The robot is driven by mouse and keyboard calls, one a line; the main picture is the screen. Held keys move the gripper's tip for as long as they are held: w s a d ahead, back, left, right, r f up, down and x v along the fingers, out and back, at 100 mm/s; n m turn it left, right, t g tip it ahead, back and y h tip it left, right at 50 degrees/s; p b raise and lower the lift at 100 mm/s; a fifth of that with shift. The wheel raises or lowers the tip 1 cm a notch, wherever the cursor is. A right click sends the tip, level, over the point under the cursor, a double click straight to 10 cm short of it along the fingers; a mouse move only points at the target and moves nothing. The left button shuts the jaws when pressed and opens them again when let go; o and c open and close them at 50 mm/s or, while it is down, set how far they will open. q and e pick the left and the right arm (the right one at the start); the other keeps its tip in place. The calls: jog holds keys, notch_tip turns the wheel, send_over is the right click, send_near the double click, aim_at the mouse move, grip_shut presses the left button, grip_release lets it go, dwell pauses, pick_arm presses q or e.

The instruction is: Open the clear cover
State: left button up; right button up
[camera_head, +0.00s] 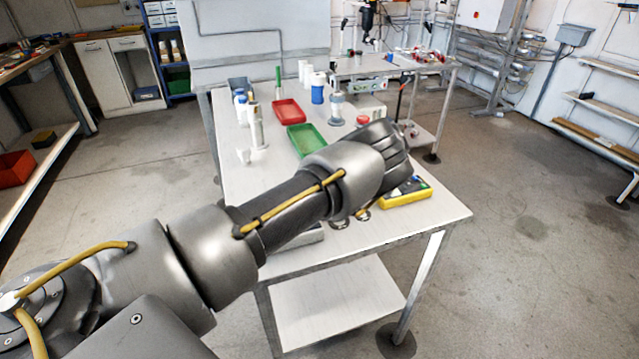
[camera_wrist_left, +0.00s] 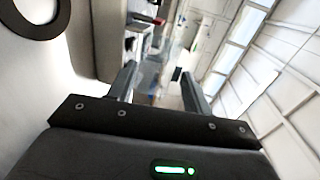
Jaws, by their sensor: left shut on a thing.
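My left arm reaches in from the left across the table in the head view. Its wrist hides the fingers and what they hold there. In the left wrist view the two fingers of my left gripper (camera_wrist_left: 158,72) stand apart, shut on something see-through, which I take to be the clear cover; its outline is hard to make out. I cannot tell how far the cover is open. A pale box (camera_head: 304,238) shows partly under my forearm, mostly hidden. My right gripper is in neither view.
The table (camera_head: 435,205) holds a yellow case (camera_head: 405,197) at its right edge, a green tray (camera_head: 306,140), a red tray (camera_head: 288,112) and several bottles. A second table (camera_head: 375,65) stands behind. The floor to the right is clear.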

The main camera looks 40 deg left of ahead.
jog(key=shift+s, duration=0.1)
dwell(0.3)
pick_arm(q)
jog(key=o, duration=1)
jog(key=shift+a, duration=0.1)
